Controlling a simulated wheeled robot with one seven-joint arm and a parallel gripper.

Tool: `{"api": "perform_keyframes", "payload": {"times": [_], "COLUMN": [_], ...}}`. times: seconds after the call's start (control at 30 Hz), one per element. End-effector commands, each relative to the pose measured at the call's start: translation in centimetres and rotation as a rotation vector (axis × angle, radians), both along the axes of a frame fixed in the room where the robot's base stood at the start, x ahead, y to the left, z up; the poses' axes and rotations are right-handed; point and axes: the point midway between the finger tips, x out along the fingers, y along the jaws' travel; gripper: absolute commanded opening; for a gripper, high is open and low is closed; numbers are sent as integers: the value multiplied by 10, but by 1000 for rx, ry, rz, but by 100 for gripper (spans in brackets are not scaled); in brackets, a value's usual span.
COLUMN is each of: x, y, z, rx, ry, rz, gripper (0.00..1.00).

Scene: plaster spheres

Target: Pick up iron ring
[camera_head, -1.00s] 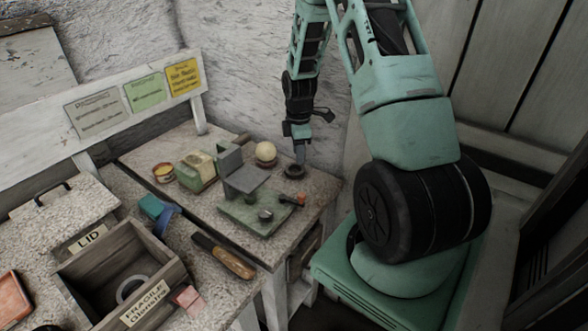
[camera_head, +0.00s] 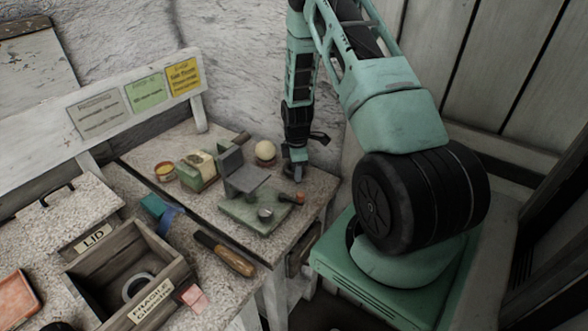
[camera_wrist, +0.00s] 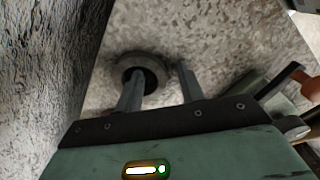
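The iron ring (camera_wrist: 138,58) is a dark, thick ring lying flat on the bench top near its back right corner. In the head view the ring (camera_head: 287,170) is partly hidden by my gripper (camera_head: 298,172), which points down at it. In the wrist view my gripper (camera_wrist: 160,70) is open, with its two fingers apart. The left finger overlaps the ring's dark hole and the right finger is just outside the ring's right side, so the ring's wall lies between them. I cannot tell whether either finger touches the ring.
A pale sphere (camera_head: 265,151) sits behind. The plaster wall (camera_wrist: 40,60) is close by. A wooden box (camera_head: 110,262) stands front left.

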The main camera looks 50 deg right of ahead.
Motion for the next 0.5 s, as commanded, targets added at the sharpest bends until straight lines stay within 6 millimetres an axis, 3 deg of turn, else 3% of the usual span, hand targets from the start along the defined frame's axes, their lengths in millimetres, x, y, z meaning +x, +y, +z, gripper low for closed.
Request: {"api": "perform_keyframes", "payload": {"times": [0.03, 0.13, 0.17, 0.5], "x": [0, 0, 0, 0], "y": [0, 0, 0, 0], "z": [0, 0, 0, 1], "rx": [0, 0, 0, 0], "ry": [0, 0, 0, 0], "rz": [0, 0, 0, 0], "gripper": [33, 5, 0, 0]}}
